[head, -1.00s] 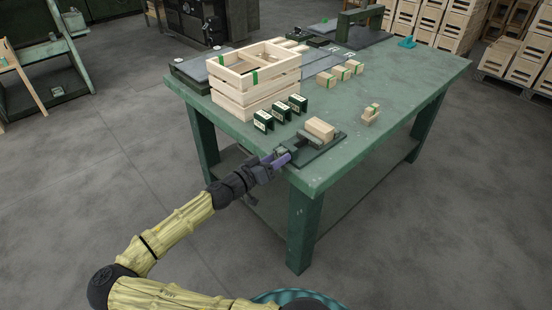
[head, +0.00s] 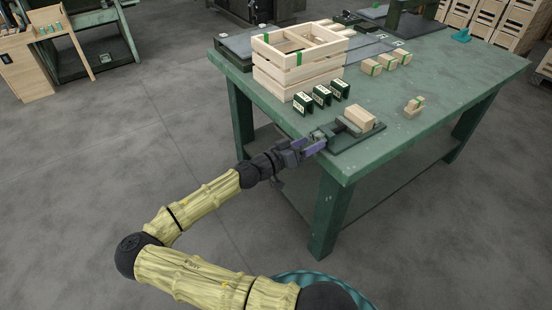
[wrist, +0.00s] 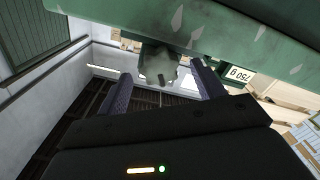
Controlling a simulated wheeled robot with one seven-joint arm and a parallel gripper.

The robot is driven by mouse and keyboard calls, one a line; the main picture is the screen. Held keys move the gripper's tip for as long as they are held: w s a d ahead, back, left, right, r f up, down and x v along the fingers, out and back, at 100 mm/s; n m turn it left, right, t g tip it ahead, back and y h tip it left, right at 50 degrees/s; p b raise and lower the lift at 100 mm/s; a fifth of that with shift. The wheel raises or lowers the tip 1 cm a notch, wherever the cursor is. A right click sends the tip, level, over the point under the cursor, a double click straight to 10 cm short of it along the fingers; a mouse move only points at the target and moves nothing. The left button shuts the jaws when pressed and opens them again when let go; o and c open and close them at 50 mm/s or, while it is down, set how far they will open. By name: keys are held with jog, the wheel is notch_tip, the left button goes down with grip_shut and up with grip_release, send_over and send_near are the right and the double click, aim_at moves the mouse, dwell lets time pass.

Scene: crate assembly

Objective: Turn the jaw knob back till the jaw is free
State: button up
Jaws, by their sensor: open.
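The clamp (head: 357,137) is a dark green fixture on the near corner of the table, with a pale wooden block (head: 360,117) in it. Its jaw (head: 345,127) stands at the block's near side; I cannot tell whether it touches. The jaw knob (wrist: 158,66) is a grey lobed knob under the dark green overhang in the wrist view. My gripper (head: 307,147) is at the table edge beside the clamp, its purple fingers open. In the wrist view the fingers are on either side of the knob, with gaps visible.
A slatted wooden crate (head: 300,72) stands on the green table (head: 425,120). Small wooden blocks (head: 385,62) lie further back, another (head: 414,106) at right. The floor left of the table is clear.

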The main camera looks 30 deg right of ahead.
jog(key=s+a, duration=0.1)
jog(key=a, duration=1.4)
jog(key=shift+a, duration=0.35)
jog(key=shift+a+f+b, duration=0.1)
jog(key=shift+b, duration=0.25)
